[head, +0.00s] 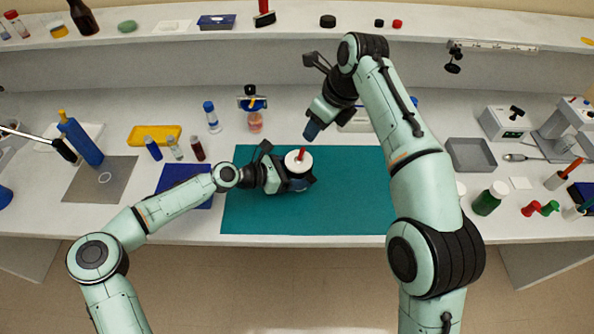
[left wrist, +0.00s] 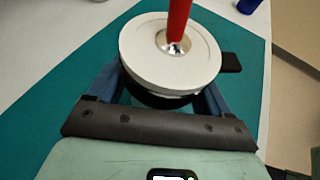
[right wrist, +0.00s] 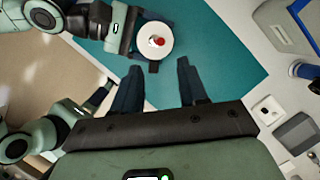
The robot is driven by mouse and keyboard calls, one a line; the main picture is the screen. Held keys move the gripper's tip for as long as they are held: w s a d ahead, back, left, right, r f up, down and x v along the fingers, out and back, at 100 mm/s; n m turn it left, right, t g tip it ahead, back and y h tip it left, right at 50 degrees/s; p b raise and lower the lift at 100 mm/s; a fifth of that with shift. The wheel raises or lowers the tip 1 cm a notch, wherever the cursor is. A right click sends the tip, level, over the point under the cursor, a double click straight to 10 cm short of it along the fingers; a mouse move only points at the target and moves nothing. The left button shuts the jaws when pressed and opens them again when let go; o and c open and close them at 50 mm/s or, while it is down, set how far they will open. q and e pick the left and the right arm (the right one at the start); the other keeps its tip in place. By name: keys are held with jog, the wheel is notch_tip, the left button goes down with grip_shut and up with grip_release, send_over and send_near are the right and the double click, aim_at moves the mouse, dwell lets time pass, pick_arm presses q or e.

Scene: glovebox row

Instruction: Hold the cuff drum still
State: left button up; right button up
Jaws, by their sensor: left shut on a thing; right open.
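The cuff drum (head: 290,158) is a white disc on a dark base, with a red rod standing up from a metal seat at its middle. It sits on the teal mat (head: 345,205). My left gripper (head: 299,180) is shut on it; in the left wrist view its blue fingers flank the dark base below the white disc (left wrist: 145,58). The rod leans slightly in the head view. My right gripper (head: 313,130) is above the mat's back edge, open and empty; in the right wrist view its fingers (right wrist: 160,72) are apart from the drum (right wrist: 147,50).
Behind the mat stand a blue-capped bottle (head: 212,118) and a small stand with an orange-tinted jar (head: 255,122). A yellow tray (head: 153,136) and several vials are at left. A grey tray (head: 470,155) and green bottle (head: 489,199) are at right. The mat's right part is clear.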

jog(key=c, duration=0.4)
jog(key=shift+f, duration=0.2)
grip_shut()
jog(key=f+n+g+y, duration=0.1)
jog(key=f, duration=0.1)
jog(key=s+f+n+g+y, duration=0.1)
jog(key=f+n, duration=0.1)
jog(key=s+f+n+g, duration=0.1)
jog(key=f+n, duration=0.1)
jog(key=shift+s+a+y, duration=0.15)
jog(key=shift+s+y, duration=0.05)
jog(key=shift+y, duration=0.2)
notch_tip(320, 180, down, 6)
jog(key=s+d+n+g+y, duration=0.1)
jog(key=s+d+n+y, duration=0.15)
jog(key=n+y, duration=0.7)
jog(key=w+d+f+n+t+y, duration=0.1)
jog(key=w+d+n+t+y, duration=0.1)
jog(key=d+t, duration=0.5)
jog(key=shift+f+n+t+y, duration=0.25)
jog(key=shift+n+t+y, duration=0.3)
jog(key=shift+t, duration=0.75)
